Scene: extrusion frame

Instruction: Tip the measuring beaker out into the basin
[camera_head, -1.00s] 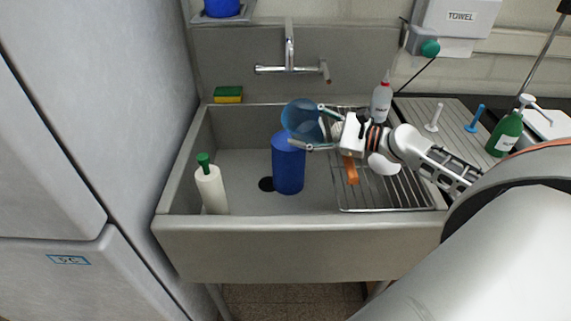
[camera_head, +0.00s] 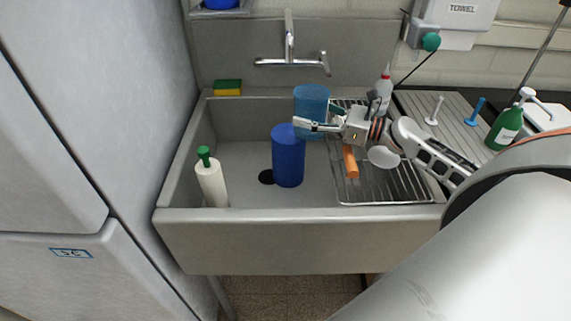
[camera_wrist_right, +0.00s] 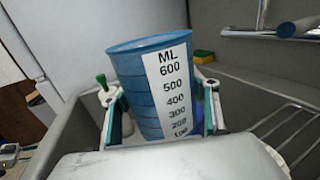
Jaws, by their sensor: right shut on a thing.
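The measuring beaker (camera_head: 311,101) is translucent blue and stands about upright above the back of the basin. In the right wrist view its white ML scale (camera_wrist_right: 168,95) faces the camera and its rim leans slightly. My right gripper (camera_head: 316,119) is shut around the beaker's sides, one finger on each side (camera_wrist_right: 158,98). The beaker's inside is not clearly visible, so I cannot tell what it holds. The grey basin (camera_head: 245,165) lies below, with its dark drain (camera_head: 266,177) at the bottom.
A dark blue cylinder (camera_head: 288,158) stands in the basin below the beaker. A white bottle with a green top (camera_head: 211,183) is at the left. A wire rack (camera_head: 385,192) with an orange item (camera_head: 350,162) covers the right side. The faucet (camera_head: 291,62) is behind.

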